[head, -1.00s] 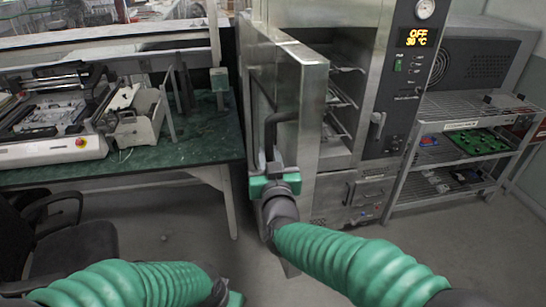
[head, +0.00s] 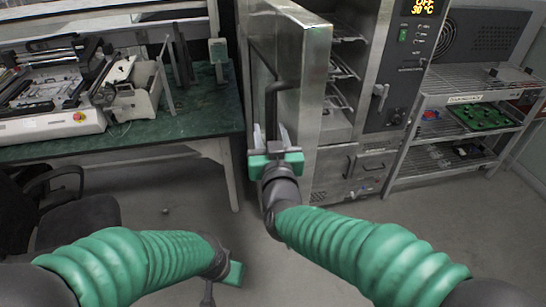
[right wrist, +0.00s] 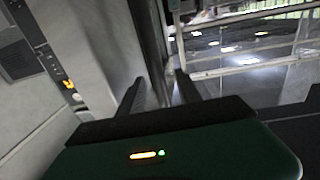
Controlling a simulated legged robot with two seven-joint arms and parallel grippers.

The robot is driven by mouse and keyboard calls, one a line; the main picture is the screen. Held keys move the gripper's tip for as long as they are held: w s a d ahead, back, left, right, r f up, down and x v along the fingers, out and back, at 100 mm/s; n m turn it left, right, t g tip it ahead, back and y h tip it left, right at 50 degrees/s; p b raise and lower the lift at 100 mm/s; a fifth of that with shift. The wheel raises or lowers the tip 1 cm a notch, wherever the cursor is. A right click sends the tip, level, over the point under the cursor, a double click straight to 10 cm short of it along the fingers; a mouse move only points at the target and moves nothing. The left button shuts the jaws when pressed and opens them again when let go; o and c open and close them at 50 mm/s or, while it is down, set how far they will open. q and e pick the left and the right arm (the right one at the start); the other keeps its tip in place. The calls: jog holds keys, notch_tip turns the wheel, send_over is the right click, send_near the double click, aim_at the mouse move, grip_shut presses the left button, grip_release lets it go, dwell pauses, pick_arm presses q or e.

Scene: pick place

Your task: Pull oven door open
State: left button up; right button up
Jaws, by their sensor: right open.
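The steel oven (head: 375,160) stands at centre right in the head view. Its door (head: 312,85) is swung open toward me, and shelf racks show inside. A dark bar handle (head: 271,100) is on the door's left face. My right gripper (head: 270,132) is open, with its fingers pointing up beside the door's lower part, near the lower end of the handle. I cannot tell whether it touches the door. In the right wrist view the two fingers (right wrist: 159,85) are apart, with nothing clearly held. My left gripper (head: 228,278) is low at the bottom centre, away from the door; its jaws are unclear.
A green-topped bench (head: 190,125) with machinery (head: 60,110) stands left of the door. A black chair (head: 80,215) is at lower left. A metal shelf rack (head: 455,160) with green and blue items is right of the oven. The floor below the door is clear.

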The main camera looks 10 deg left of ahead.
jog(key=b+v, duration=0.1)
jog(key=v, duration=1.2)
jog(key=shift+b, duration=0.35)
jog(key=shift+a+f, duration=0.1)
jog(key=shift+c, duration=0.2)
